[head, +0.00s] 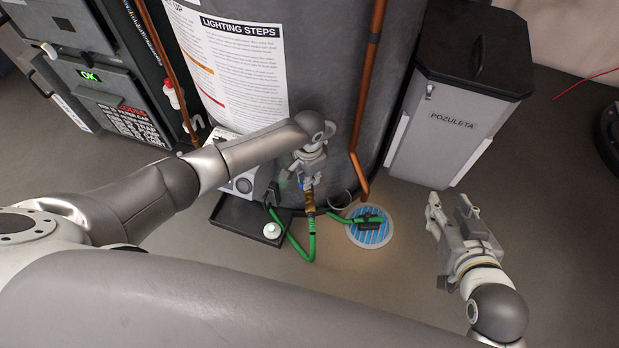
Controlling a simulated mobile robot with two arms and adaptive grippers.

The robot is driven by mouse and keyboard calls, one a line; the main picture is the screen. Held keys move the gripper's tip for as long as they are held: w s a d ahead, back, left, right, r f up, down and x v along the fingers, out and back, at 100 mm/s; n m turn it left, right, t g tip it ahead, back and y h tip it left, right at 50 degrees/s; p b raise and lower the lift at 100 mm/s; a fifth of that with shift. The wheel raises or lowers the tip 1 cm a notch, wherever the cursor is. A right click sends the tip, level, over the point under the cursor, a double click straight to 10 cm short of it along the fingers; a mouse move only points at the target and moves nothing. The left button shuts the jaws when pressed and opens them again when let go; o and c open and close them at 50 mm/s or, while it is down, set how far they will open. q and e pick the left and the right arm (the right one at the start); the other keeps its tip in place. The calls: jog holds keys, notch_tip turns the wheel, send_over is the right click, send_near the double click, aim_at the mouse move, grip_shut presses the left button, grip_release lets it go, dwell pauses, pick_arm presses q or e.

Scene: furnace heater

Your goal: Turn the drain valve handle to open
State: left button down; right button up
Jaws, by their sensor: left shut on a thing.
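The brass drain valve (309,201) sits low on the front of the grey tank, with a green hose (311,240) hanging from it. My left gripper (296,184) is right at the valve, pointing down, and is shut on the drain valve handle. The fingers cover most of the handle, so its angle is hard to tell. My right gripper (450,205) is open and empty, above the floor at the right, well apart from the valve.
The hose ends at a round blue-striped floor drain (370,226). A copper pipe (366,100) runs down the tank. A grey bin (455,120) stands to the right.

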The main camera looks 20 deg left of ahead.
pick_arm(q)
jog(key=shift+n+p, duration=0.75)
jog(key=shift+n, duration=0.05)
jog(key=shift+n+p, duration=0.7)
jog(key=shift+n, duration=0.2)
pick_arm(e)
jog(key=s+d+f+g+h, duration=0.1)
jog(key=s+d+f+g, duration=0.1)
jog(key=s, duration=0.4)
jog(key=s+d+f+g+h, duration=0.1)
jog(key=s+d+f+g, duration=0.1)
jog(key=s+f+g, duration=0.3)
jog(key=shift+s+d+g, duration=0.2)
jog(key=shift+s+g, duration=0.2)
jog(key=shift+s, duration=0.55)
